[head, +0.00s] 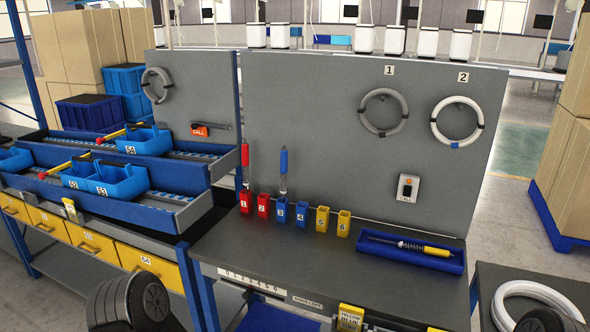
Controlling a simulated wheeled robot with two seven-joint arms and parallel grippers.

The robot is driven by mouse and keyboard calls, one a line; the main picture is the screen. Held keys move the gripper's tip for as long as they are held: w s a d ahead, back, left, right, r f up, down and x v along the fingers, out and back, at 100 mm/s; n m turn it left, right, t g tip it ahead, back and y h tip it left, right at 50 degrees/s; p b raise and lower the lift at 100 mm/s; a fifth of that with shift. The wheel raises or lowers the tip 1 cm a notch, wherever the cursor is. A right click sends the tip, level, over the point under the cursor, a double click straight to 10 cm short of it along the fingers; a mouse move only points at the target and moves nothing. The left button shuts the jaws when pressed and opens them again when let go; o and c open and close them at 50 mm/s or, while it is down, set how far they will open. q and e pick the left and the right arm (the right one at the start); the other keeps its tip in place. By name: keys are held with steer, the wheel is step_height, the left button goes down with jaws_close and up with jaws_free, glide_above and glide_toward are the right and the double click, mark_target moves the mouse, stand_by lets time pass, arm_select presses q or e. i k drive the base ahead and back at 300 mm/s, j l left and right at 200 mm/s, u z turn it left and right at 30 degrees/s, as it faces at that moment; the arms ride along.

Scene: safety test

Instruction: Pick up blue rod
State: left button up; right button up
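The blue rod (284,161) stands upright on the workbench, its blue grip at the top and its thin shaft running down into the blue holder marked 3 (282,213). A red rod (245,156) stands to its left in the red holder marked 1 (245,204). A yellow-ended rod with a dark spring (412,246) lies in a blue tray at the right of the bench. Dark rounded parts at the lower left and lower right edges look like my own arms. No gripper fingers show in the head view, and both are away from the blue rod.
The workbench top (320,258) is bare in front of the holders. A grey upright panel (320,110) stands behind them, with two hanging rings. Further holders, red, blue and yellow (343,222), share the row. Blue bin shelves (150,195) flank the left side.

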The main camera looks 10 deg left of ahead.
mark_target(283, 170)
steer(key=j+z, duration=0.2)
steer(key=z, duration=0.3)
steer(key=i+j+z, duration=0.1)
steer(key=j+z, duration=0.2)
steer(key=z, duration=0.15)
steer(key=j+z, duration=0.2)
steer(key=z, duration=0.3)
steer(key=k+j+z, duration=0.1)
steer(key=j, duration=0.3)
steer(key=k+j+z, duration=0.1)
steer(key=j, duration=0.35)
steer(key=k+j+z, duration=0.1)
steer(key=j, duration=0.3)
steer(key=k+j, duration=0.15)
steer(key=j, duration=0.25)
steer(key=z, duration=0.05)
